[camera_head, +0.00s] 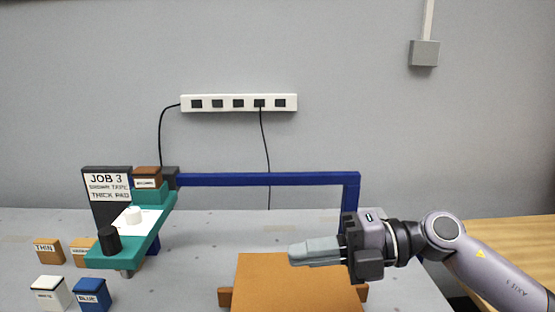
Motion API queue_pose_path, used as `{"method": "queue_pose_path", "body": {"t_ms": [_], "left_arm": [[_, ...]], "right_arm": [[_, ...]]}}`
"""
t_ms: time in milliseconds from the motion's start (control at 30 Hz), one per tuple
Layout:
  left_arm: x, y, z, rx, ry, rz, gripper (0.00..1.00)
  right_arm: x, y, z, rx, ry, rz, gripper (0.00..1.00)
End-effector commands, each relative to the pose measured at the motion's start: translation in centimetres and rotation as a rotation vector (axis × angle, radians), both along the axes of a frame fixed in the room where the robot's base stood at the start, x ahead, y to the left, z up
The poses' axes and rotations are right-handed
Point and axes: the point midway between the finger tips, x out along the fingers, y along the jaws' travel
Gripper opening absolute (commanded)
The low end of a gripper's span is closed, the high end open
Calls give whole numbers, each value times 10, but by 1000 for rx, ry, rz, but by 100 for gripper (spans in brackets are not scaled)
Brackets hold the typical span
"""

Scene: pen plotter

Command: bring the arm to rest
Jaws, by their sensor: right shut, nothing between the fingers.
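My right gripper (292,254) shows in the head view, its arm coming in from the right. Its fingers are together, point left, and hold nothing. It hangs over the right part of an orange-brown board (275,285) at the bottom of the view. A gap below the fingers cannot be judged exactly. My left gripper is not in view. The plotter's blue frame (265,179) runs across behind the gripper, with its right post partly hidden by my gripper. A teal carriage (150,240) at its left end carries a white sheet, a white cap and a black knob.
Small blocks (48,250), marked THIN, WHITE and BLUE among others, stand at the lower left. A JOB 3 sign (107,184) stands behind the carriage. A power strip (239,103) hangs on the wall with two cables. A wooden surface (515,232) lies at the right.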

Motion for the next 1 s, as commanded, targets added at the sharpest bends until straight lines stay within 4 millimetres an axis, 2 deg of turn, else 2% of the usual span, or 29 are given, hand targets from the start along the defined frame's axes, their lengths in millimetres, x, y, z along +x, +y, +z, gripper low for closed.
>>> {"method": "queue_pose_path", "body": {"t_ms": [100,200,333,467,567,667,767,867,1000], "left_arm": [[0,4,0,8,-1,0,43],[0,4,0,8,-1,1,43],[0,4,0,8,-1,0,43],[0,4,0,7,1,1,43],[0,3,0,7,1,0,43],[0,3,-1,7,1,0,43],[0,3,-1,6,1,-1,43],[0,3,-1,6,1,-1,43],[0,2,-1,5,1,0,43]], "right_arm": [[-4,15,15,231,54,-85,0],[-1,16,27,421,115,-198,0],[10,0,33,635,227,-386,0],[23,-29,21,798,369,-610,0],[30,-56,-2,883,497,-802,0],[31,-85,-35,931,637,-1003,0],[22,-112,-76,939,792,-1206,0],[2,-136,-122,906,954,-1407,0],[-46,-162,-187,789,1196,-1668,0]]}}
